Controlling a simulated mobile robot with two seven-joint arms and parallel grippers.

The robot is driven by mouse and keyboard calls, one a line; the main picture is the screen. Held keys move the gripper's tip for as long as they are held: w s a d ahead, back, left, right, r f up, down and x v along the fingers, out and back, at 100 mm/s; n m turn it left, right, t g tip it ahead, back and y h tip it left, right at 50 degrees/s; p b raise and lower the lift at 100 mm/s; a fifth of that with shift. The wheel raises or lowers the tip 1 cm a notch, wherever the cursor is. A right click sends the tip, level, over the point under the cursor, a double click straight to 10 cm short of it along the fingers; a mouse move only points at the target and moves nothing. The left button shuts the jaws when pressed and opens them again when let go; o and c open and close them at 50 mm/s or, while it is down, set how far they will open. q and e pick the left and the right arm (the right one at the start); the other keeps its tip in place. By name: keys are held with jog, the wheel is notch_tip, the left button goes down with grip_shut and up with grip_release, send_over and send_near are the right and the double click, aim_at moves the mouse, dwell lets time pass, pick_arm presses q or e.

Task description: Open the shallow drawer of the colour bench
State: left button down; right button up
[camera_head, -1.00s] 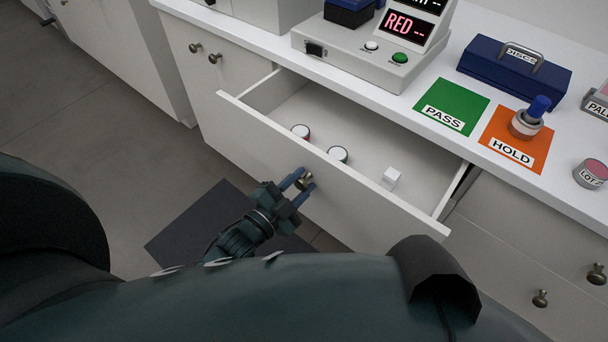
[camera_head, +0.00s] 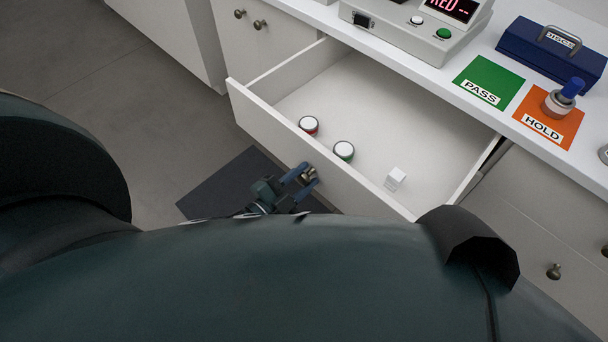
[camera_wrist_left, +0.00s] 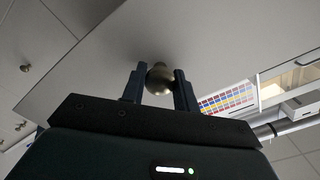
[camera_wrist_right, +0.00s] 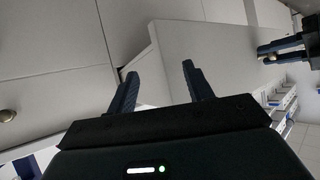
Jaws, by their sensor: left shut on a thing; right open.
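The shallow drawer (camera_head: 270,115) of the colour bench stands pulled well out, its inside in view. My left gripper (camera_head: 304,177) is shut on the round brass knob (camera_head: 309,173) on the drawer front; the left wrist view shows the knob (camera_wrist_left: 159,78) between the two fingers. Two lidded jars, one red-banded (camera_head: 308,125) and one green-banded (camera_head: 344,151), and a small white block (camera_head: 395,178) are in the drawer. My right gripper (camera_wrist_right: 158,82) is open and empty in the right wrist view, with the drawer's corner beyond it. It does not show in the head view.
On the white bench top are a grey device with a red display (camera_head: 412,35), a green PASS mat (camera_head: 488,82), an orange HOLD mat (camera_head: 545,118) with a blue-handled stamp-like thing (camera_head: 562,98), and a blue case (camera_head: 550,52). A dark mat (camera_head: 225,185) lies on the floor.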

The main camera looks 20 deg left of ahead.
pick_arm(q)
jog(key=shift+f, duration=0.1)
jog(key=c, duration=1.1)
grip_release()
jog(key=shift+o, duration=0.2)
jog(key=shift+s, duration=0.1)
jog(key=v, duration=1.3)
jog(key=shift+b, duration=0.45)
pick_arm(e)
jog(key=shift+a, duration=0.25)
jog(key=shift+s+d+f, duration=0.1)
jog(key=shift+f, duration=0.05)
